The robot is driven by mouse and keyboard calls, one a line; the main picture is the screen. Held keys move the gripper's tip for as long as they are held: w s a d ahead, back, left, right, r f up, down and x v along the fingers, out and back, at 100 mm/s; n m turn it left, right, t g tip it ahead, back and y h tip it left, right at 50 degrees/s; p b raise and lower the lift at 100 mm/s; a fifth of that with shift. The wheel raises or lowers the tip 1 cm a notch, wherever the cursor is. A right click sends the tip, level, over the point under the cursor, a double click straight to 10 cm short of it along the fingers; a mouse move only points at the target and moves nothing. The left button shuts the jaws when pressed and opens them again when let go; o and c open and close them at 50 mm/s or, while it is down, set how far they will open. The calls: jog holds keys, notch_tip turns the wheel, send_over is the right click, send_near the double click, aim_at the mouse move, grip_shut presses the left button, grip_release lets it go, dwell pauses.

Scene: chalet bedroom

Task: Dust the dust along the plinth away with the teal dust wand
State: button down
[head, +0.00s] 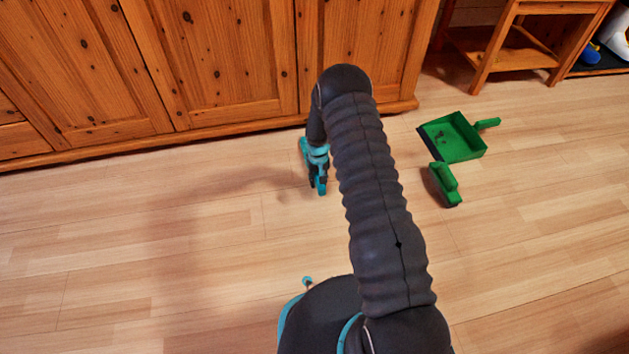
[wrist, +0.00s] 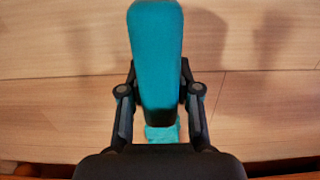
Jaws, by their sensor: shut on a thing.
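My gripper (head: 318,180) hangs low over the floor, just in front of the plinth (head: 130,149) of the wooden cabinet. It is shut on the teal dust wand (wrist: 156,55). In the wrist view, the wand lies between the two fingers of my gripper (wrist: 159,92), its broad end toward the top of the picture. A smaller teal part shows below, near the palm. In the head view, only a little teal shows at the fingers, and my arm hides part of the plinth. I cannot make out any dust along the plinth.
A green dustpan (head: 466,147) with small dark bits in it lies on the floor to the right. A green brush (head: 445,184) lies in front of it. A wooden stand (head: 500,55) is at the back right. The floor to the left (head: 120,240) is clear.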

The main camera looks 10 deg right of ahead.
jog(key=shift+d+f, duration=0.1)
jog(key=shift+d, duration=3.5)
jog(key=shift+a+f, duration=0.1)
jog(key=shift+a, duration=7.35)
jog(key=shift+r, duration=0.3)
jog(key=shift+s+r, duration=0.1)
jog(key=shift+s, duration=0.3)
jog(key=shift+s+p, duration=1.95)
jog(key=shift+s, duration=4.65)
jog(key=shift+r+p, duration=1.35)
jog(key=shift+r, duration=1.1)
